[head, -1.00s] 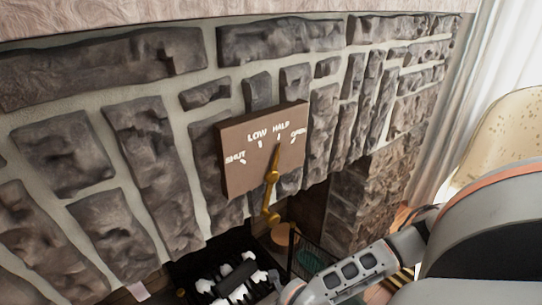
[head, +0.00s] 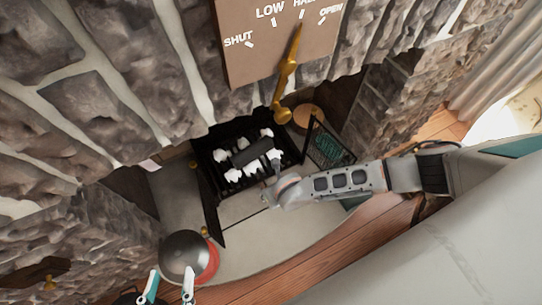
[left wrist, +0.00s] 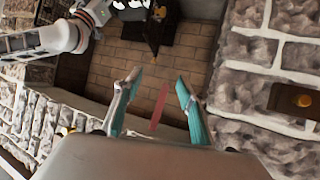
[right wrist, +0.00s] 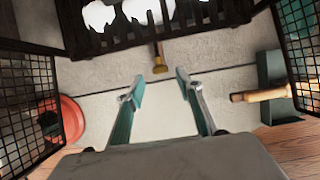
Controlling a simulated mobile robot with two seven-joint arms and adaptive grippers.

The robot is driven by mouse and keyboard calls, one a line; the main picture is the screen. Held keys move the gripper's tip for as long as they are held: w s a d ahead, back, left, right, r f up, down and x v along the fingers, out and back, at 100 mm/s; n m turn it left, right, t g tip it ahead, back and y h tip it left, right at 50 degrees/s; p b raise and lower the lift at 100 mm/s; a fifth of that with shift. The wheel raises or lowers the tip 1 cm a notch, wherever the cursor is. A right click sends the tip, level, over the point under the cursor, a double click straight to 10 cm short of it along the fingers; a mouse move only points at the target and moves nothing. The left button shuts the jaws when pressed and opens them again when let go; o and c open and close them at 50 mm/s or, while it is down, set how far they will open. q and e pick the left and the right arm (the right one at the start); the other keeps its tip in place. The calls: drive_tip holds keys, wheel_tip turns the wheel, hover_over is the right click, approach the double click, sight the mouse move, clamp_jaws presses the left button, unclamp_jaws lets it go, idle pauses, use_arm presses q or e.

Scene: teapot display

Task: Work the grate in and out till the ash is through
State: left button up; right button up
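The black grate (head: 205,155) holds white and dark lumps inside the fireplace. In the right wrist view its bars (right wrist: 160,32) cross the top. A short rod with a brass knob (right wrist: 160,68) sticks out below them, just ahead of my right gripper (right wrist: 160,82). That gripper is open, its fingertips apart with nothing between them; the knob lies beyond the tips. In the head view the right arm reaches in from the right, its gripper hard to make out. My left gripper (head: 170,275) is open and empty at the lower left, away from the grate.
A brass lever (head: 289,72) points near HALF on the wall plate (head: 240,65). Mesh screens (right wrist: 30,100) stand on both sides. A dark round thing (head: 184,252) shows over a red one (head: 209,262).

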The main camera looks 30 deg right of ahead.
sight(265, 183)
use_arm(q)
drive_tip(key=d, duration=0.1)
drive_tip(key=d+r+n+b, duration=0.1)
drive_tip(key=d+n, duration=0.1)
drive_tip(key=shift+w+d+r+t+h, duration=0.15)
drive_tip(key=shift+w+t+h, duration=0.2)
drive_tip(key=shift+t+h, duration=0.05)
use_arm(e)
drive_tip(key=x, duration=0.3)
drive_tip(key=shift+w+d+f, duration=0.1)
drive_tip(key=shift+w+f, duration=0.05)
drive_tip(key=shift+f, duration=0.2)
clamp_jaws()
drive_tip(key=w, duration=0.3)
drive_tip(key=shift+w+f+b, duration=0.1)
drive_tip(key=shift+w+b, duration=0.15)
drive_tip(key=shift+b, duration=0.15)
drive_tip(key=shift+w, duration=0.35)
use_arm(q)
drive_tip(key=shift+s+d+f, duration=0.15)
drive_tip(key=shift+s+f, duration=0.05)
drive_tip(key=shift+s, duration=0.1)
use_arm(e)
drive_tip(key=shift+w, duration=0.1)
